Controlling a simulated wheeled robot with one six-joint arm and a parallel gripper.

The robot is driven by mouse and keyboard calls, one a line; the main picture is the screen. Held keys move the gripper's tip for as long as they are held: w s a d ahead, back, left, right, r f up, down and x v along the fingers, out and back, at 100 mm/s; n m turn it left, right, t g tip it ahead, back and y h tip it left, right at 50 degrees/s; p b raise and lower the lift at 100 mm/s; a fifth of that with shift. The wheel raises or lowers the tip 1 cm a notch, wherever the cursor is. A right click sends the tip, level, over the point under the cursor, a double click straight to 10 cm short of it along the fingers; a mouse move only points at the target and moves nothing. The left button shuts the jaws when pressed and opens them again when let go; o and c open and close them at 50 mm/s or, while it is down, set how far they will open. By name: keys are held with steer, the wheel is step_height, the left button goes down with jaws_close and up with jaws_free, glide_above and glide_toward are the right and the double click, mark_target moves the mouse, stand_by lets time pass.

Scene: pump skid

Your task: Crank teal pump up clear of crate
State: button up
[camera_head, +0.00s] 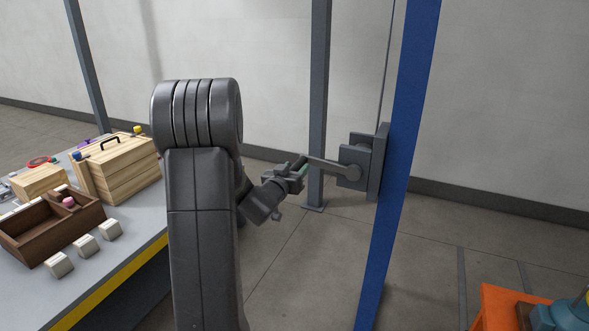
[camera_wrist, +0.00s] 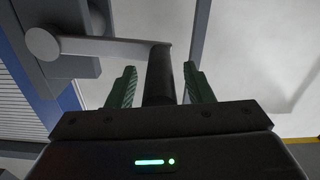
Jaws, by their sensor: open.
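The winch (camera_head: 355,163) is a grey box on the blue post (camera_head: 400,150). Its crank arm (camera_head: 328,164) points left from the hub, and also shows in the wrist view (camera_wrist: 110,47). A dark crank handle (camera_wrist: 159,80) stands at the arm's end. My gripper (camera_head: 297,167) is at the handle; in the wrist view its green-padded fingers (camera_wrist: 159,78) are open, one each side of the handle, with gaps visible. The teal pump (camera_head: 562,316) shows partly at the lower right, by an orange crate (camera_head: 496,304); the frame edge cuts both off.
A grey table (camera_head: 120,250) with a yellow edge stands at left. It holds a wooden box (camera_head: 125,172), a brown divided tray (camera_head: 38,250) and several pale blocks (camera_head: 85,245). A grey post (camera_head: 318,90) rises behind my gripper. A thin cable (camera_head: 386,60) runs up from the winch.

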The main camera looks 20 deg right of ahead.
jaws_close()
